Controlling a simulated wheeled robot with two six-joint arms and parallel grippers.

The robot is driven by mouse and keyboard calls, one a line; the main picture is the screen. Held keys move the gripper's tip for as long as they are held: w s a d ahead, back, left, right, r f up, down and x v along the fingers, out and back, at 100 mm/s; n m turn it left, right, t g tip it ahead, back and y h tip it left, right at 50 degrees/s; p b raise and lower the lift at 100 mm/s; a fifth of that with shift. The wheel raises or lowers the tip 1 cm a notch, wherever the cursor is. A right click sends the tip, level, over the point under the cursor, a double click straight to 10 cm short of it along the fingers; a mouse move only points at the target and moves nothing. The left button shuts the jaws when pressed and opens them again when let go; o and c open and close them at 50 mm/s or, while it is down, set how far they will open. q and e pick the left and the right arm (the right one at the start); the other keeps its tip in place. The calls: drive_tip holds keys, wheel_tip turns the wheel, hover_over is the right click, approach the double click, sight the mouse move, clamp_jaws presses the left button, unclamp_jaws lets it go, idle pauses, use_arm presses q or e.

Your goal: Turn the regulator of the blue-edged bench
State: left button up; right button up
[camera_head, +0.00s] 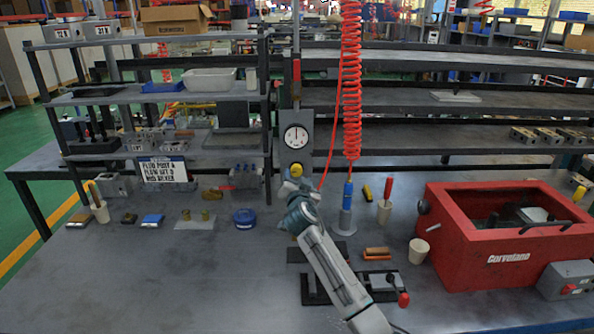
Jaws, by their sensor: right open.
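The regulator (297,153) is a grey upright plate with a round white gauge (297,137) and a yellow knob (296,170) below it. It stands at the back middle of the grey bench (190,280). My right gripper (292,185) is open, at or just below the yellow knob; I cannot tell whether it touches it. My right wrist and forearm hide the lower part of the regulator. My left gripper is not in view.
A red coiled hose (350,80) hangs right of the regulator, above a blue-and-grey nozzle (347,205). A red box (500,235) fills the bench's right side. A blue tin (244,218) and small parts lie left. The front left of the bench is clear.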

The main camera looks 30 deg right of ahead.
sight(297, 172)
drive_tip(key=x, duration=0.3)
drive_tip(key=shift+r+p, duration=0.2)
drive_tip(key=shift+p, duration=0.1)
drive_tip(key=shift+w+d+f, duration=0.1)
drive_tip(key=shift+w+d, duration=0.15)
drive_tip(key=shift+w, duration=0.1)
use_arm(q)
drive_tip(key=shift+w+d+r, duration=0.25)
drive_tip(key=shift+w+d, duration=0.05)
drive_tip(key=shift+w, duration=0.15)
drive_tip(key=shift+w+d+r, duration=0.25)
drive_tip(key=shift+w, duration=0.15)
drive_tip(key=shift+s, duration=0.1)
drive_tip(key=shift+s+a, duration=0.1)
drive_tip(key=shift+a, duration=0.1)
use_arm(e)
drive_tip(key=c, duration=1)
